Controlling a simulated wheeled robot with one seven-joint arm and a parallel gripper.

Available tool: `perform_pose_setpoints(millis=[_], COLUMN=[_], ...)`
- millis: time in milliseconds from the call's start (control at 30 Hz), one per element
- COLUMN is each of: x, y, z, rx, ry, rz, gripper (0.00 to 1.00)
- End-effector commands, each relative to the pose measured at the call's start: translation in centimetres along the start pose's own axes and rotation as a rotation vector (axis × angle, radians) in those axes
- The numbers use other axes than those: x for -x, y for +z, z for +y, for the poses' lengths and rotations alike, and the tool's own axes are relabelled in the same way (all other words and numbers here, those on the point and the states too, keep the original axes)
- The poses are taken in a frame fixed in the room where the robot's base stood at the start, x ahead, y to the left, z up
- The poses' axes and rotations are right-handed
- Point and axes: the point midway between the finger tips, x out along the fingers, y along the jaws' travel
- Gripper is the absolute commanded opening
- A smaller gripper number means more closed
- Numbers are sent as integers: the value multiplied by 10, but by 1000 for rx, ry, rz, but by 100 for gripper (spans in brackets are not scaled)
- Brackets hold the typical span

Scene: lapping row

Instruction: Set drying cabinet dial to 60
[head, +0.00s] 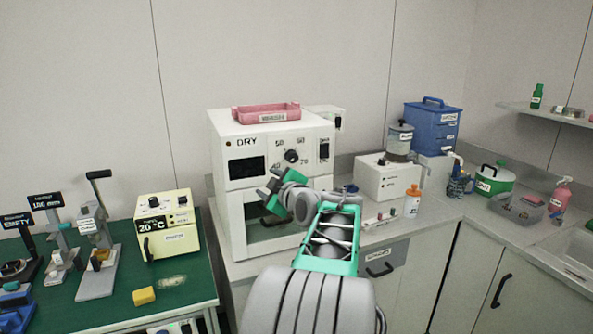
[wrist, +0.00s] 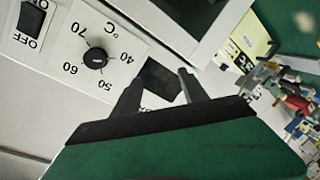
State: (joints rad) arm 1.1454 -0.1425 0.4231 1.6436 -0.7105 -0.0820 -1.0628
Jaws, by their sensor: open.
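The drying cabinet (head: 222,160) is a white box marked DRY, with a dark display, a black dial (head: 291,156) and a switch on its upper front. In the wrist view the dial (wrist: 95,59) shows turned over, with 40, 50, 60, 70 and °C around it. I cannot tell surely which number its mark faces. My gripper (head: 266,184) is open and empty in front of the cabinet, below and left of the dial. In the wrist view its fingertips (wrist: 160,79) stand apart over the dark display, to the right of the dial and not touching it.
A dark OFF switch (wrist: 33,17) sits beside the dial. A pink tray (head: 266,113) lies on the cabinet top. A cream 20 °C box (head: 167,226) stands on the green bench at left. A white device with a jar (head: 400,140) and a bottle (head: 412,201) stand at right.

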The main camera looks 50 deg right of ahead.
Motion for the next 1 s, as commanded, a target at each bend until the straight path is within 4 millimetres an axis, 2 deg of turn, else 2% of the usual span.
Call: perform_pose_setpoints(millis=[33,100,200,267,500,633,933,1000], x=[8,20,27,23,-22,-40,-46,-46], y=[28,46,55,55,50,51,51,51], z=[31,63,85,89,98,102,103,103], rx=[41,98,137,143,142,142,141,141], ry=[78,160,213,218,215,215,216,216], rz=[4,18,26,28,28,26,26,25], gripper=[51,51,51,51,51,51,51,47])
